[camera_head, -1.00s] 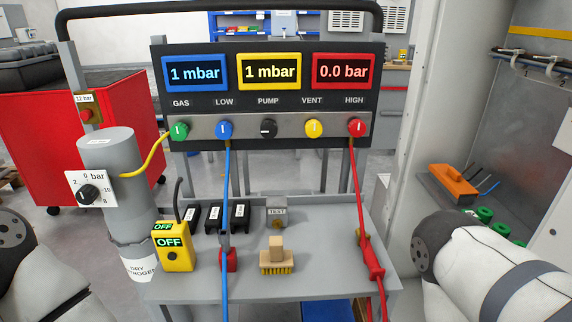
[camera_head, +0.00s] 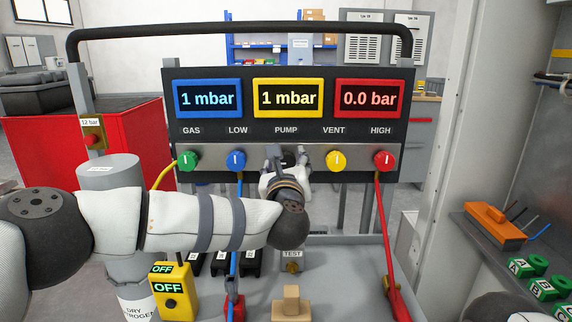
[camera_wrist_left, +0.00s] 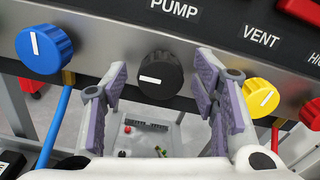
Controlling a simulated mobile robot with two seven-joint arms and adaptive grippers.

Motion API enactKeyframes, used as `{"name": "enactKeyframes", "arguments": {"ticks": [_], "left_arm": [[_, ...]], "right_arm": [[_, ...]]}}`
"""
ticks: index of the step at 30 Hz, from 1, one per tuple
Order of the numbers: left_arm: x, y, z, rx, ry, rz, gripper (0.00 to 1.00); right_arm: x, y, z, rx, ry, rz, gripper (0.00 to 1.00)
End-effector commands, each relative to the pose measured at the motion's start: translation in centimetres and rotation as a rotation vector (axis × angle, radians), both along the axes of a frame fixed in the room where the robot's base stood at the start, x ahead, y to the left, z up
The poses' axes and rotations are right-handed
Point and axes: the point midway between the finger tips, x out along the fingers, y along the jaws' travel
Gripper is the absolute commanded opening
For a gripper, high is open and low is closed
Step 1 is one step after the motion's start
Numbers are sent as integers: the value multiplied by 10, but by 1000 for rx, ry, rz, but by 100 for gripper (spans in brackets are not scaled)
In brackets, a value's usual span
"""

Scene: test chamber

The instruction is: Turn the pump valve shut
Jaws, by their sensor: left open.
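The pump valve is a black round knob (camera_wrist_left: 162,64) below the PUMP label on the panel (camera_head: 286,131). Its white mark lies about level in the left wrist view, unlike the upright mark on the blue knob (camera_wrist_left: 45,49). My left gripper (camera_head: 287,164) is in front of the pump knob and mostly hides it in the head view. In the left wrist view its two fingers (camera_wrist_left: 160,88) are spread, one at each lower side of the knob. My right gripper is out of view.
Green (camera_head: 187,161), yellow (camera_head: 336,161) and red (camera_head: 384,161) knobs share the row. Blue (camera_head: 239,202) and red (camera_head: 382,215) hoses hang below.

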Motion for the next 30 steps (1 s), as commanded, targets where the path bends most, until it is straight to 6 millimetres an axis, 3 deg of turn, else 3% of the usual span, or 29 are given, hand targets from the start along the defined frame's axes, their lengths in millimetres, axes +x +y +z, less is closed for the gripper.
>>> {"name": "enactKeyframes", "arguments": {"ticks": [10,15,17,30], "left_arm": [[7,0,0,1,0,-1,54],[7,0,0,1,0,-1,15],[7,0,0,1,0,-1,6],[7,-1,1,93,-1,-1,6]], "right_arm": [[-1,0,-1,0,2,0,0],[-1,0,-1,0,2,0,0],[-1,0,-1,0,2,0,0],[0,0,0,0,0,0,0]]}}
